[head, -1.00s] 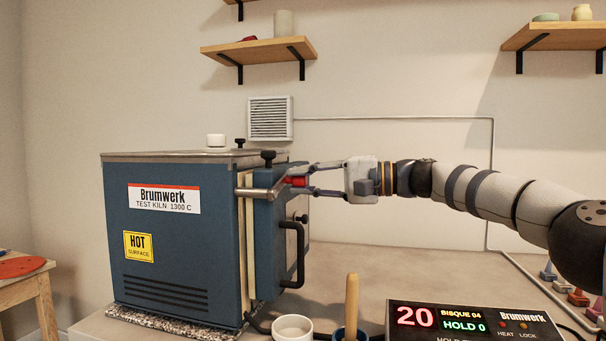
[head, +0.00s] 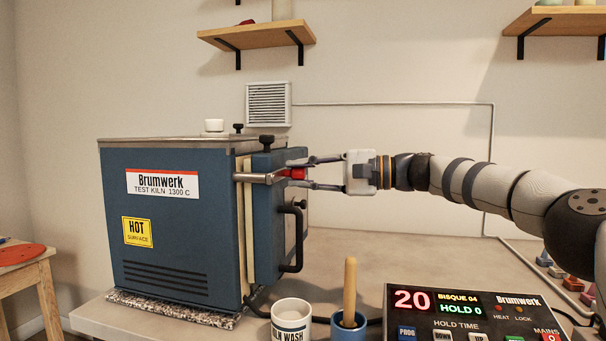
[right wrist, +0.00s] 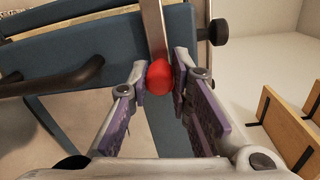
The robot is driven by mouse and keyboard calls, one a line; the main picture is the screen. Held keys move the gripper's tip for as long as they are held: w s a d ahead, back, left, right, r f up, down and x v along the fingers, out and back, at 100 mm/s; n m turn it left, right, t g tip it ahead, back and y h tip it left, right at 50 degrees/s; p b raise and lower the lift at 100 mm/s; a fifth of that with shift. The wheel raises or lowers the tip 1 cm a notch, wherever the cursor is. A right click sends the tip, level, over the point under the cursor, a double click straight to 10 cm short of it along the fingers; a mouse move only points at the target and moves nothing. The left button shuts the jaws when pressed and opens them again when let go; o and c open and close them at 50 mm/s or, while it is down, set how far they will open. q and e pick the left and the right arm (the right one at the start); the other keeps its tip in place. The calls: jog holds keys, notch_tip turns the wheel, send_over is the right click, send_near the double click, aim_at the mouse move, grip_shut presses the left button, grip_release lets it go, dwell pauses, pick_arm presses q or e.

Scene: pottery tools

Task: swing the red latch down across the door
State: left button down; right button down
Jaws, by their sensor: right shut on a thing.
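The red latch is a steel bar (head: 262,178) with a red knob (head: 293,173) at its right end, at the upper part of the blue kiln door (head: 266,225). In the head view the bar lies nearly level, its knob end tilted slightly up. My right gripper (head: 298,172) reaches in from the right and is shut on the red knob. In the right wrist view the knob (right wrist: 160,78) sits between the two fingertips, with the bar running away from it. A black door handle (head: 295,238) is below the gripper. My left gripper is not in view.
In front are a labelled white mug (head: 291,318), a blue pot with a wooden handle (head: 349,285) and a control panel (head: 470,312).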

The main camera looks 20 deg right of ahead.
jog(key=c, duration=1.4)
grip_release()
jog(key=v, duration=1.2)
jog(key=shift+f, duration=0.15)
